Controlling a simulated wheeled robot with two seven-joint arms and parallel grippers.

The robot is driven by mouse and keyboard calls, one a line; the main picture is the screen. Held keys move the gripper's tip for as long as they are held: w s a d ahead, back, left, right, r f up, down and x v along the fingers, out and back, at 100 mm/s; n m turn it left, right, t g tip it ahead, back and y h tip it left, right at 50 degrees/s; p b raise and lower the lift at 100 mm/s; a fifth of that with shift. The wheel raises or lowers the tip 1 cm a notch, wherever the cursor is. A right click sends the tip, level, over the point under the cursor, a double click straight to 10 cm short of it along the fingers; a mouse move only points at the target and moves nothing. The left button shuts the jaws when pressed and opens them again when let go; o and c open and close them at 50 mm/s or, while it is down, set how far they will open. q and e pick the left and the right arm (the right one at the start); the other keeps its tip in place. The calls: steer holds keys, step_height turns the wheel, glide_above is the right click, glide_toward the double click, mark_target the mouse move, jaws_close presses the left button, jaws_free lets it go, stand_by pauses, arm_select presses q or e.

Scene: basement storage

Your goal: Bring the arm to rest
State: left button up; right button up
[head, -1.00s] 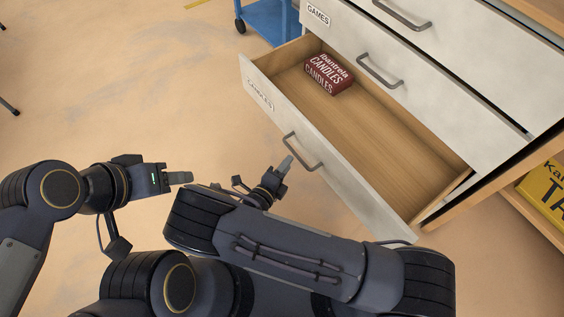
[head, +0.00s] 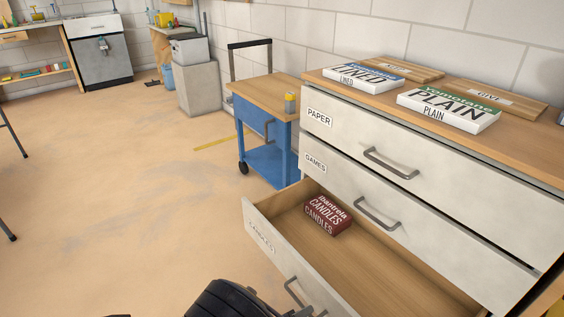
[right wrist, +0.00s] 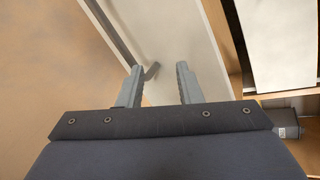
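My right gripper (right wrist: 160,84) shows in the right wrist view with its two grey fingers apart and nothing held. The grey handle (right wrist: 153,71) of the lowest drawer is just beyond the fingertips, near the left finger; I cannot tell whether they touch. In the head view part of my right arm (head: 230,302) shows at the bottom edge, in front of the open drawer labelled CANDLES (head: 262,240). A dark red CANDLES box (head: 328,215) lies inside that drawer at its far end. My left gripper is out of view.
The PAPER drawer (head: 335,130) and GAMES drawer (head: 330,175) above are shut. LINED (head: 368,80) and PLAIN (head: 448,110) paper packs lie on the cabinet top. A blue cart (head: 265,125) stands behind the cabinet's left end. The floor (head: 120,190) to the left is open.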

steer(key=s+d+r+n+g+y, duration=0.2)
steer(key=s+d+r+n+y, duration=0.6)
steer(key=r+n, duration=0.6)
steer(key=s+d+r+n+g+y, duration=0.1)
steer(key=s+d+r+n+y, duration=0.7)
steer(key=n, duration=0.9)
step_height(320, 180, up, 37)
steer(key=s+h+p, duration=0.1)
steer(key=h+p, duration=0.1)
steer(key=p, duration=3.2)
steer(key=shift+s, duration=0.25)
steer(key=shift+f, duration=0.1)
